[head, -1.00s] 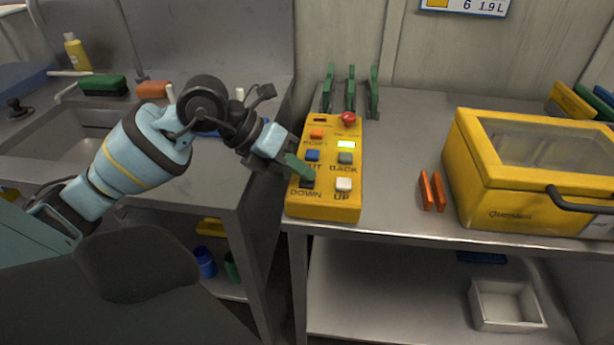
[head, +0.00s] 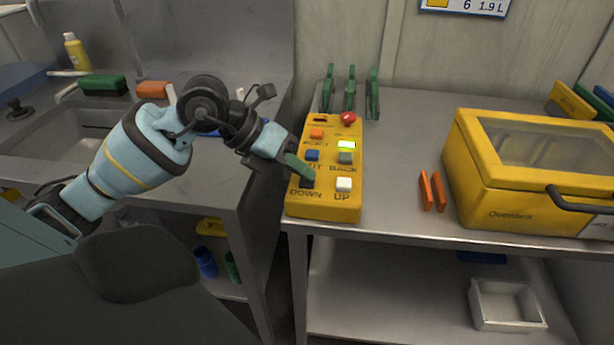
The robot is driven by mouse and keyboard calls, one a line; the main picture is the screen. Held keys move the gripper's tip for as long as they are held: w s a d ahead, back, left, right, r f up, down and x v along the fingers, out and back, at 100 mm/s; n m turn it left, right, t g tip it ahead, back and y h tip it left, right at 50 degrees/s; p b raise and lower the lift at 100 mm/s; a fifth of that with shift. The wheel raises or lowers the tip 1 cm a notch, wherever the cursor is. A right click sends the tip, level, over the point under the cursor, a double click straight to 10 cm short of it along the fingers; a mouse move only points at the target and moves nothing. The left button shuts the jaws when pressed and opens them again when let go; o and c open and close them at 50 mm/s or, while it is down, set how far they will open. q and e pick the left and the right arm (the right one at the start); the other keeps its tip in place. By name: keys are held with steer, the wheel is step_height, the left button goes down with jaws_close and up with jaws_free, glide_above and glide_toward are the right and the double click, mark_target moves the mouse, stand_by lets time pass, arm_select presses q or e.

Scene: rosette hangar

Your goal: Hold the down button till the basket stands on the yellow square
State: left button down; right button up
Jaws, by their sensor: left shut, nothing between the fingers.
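A yellow control box (head: 322,207) lies on the steel table, with labelled buttons, a red knob (head: 348,119) and a lit green-yellow indicator (head: 346,144). The dark DOWN button (head: 306,183) is at its lower left, beside the white UP button (head: 344,184). My left gripper (head: 308,174) is shut and empty, its green fingertips at the DOWN button's upper edge. I cannot tell whether they press it. The basket and the yellow square are not in view. My right gripper is not in view.
A yellow case (head: 500,185) with a clear lid stands on the table at the right. Green clips (head: 350,92) stand behind the box. A sink (head: 50,140) is at the left.

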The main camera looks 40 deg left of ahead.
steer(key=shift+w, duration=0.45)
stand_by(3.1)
arm_select(q)
steer(key=shift+r, duration=0.1)
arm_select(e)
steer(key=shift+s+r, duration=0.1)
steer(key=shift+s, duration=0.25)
arm_select(q)
steer(key=shift+r+p, duration=0.55)
steer(key=shift+r, duration=0.35)
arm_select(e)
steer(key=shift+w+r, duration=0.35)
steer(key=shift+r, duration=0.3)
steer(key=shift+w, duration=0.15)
